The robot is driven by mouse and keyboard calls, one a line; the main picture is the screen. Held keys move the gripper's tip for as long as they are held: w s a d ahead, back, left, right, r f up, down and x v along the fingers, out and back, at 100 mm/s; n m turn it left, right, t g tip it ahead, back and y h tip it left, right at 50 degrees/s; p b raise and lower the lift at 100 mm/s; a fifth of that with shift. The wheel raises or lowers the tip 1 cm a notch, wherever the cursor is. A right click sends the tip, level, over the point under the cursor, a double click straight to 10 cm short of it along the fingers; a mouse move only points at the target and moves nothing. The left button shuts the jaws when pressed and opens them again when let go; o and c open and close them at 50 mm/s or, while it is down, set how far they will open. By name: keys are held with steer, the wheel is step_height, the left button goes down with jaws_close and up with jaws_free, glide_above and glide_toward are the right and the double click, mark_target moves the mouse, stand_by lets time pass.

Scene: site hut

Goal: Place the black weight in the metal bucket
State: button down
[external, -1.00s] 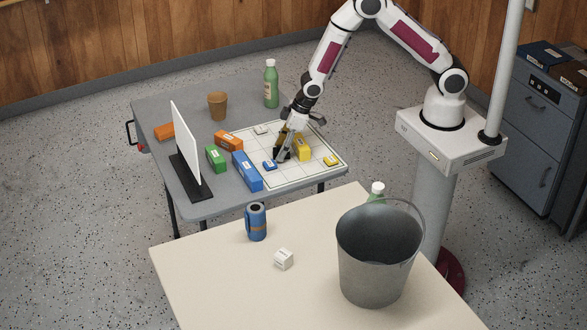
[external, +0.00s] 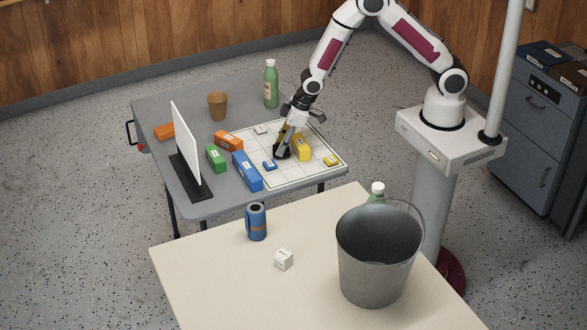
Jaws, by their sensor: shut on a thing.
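The metal bucket (external: 372,265) stands upright on the cream table at the front right, its mouth open and its handle tipped to the right. My gripper (external: 283,151) points down over the white grid mat on the grey table, well behind and left of the bucket. It is shut on the black weight (external: 280,153), a small dark shape at the fingertips, mostly hidden by the fingers. I cannot tell whether the weight touches the mat.
A yellow block (external: 302,147) stands close right of my gripper, and a small blue block (external: 270,165) lies just left. A long blue block (external: 247,171) and white panel (external: 186,145) stand further left. A blue can (external: 256,222) and white cube (external: 283,260) are on the cream table (external: 215,280).

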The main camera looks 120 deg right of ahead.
steer(key=shift+r, duration=4.45)
steer(key=shift+r, duration=0.1)
